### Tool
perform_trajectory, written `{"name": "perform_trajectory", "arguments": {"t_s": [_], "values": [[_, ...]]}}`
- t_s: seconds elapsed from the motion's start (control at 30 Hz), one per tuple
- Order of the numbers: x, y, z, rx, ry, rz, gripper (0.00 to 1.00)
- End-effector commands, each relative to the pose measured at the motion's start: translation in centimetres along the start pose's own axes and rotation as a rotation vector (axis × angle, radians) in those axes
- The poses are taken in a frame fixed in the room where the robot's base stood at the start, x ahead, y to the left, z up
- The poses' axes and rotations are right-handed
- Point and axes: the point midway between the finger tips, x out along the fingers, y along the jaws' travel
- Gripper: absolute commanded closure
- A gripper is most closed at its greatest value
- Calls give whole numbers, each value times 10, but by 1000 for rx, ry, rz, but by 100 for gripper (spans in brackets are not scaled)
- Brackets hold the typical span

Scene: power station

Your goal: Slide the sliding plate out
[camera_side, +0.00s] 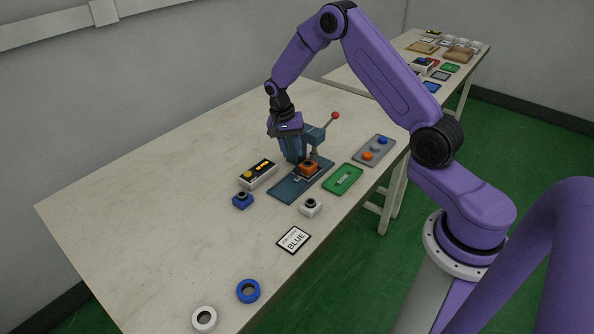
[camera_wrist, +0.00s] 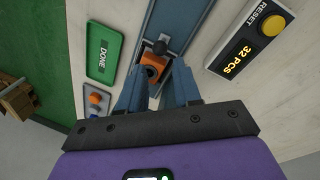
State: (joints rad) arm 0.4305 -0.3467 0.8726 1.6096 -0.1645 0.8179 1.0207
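A blue-grey press stands on the table, with a long base (camera_side: 286,190) and a lever that ends in a red knob (camera_side: 335,115). An orange block (camera_side: 309,167) sits on the base below the press head. It also shows in the wrist view (camera_wrist: 152,72). In the wrist view two blue-grey tapered parts stand between me and the block. No held object shows.
A green DONE card (camera_side: 343,179) lies right of the base, near a grey button panel (camera_side: 374,150). A counter box (camera_side: 258,174) and a blue piece (camera_side: 242,200) are on the left. A white piece (camera_side: 310,207) and a BLUE card (camera_side: 294,240) lie in front.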

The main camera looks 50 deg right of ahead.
Motion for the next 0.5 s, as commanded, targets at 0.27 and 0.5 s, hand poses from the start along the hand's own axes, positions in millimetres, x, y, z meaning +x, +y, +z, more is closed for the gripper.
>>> {"name": "perform_trajectory", "arguments": {"t_s": [0.27,0.5], "values": [[52,1,0,0,-2,3,67],[80,0,0,-1,-1,1,67]]}}
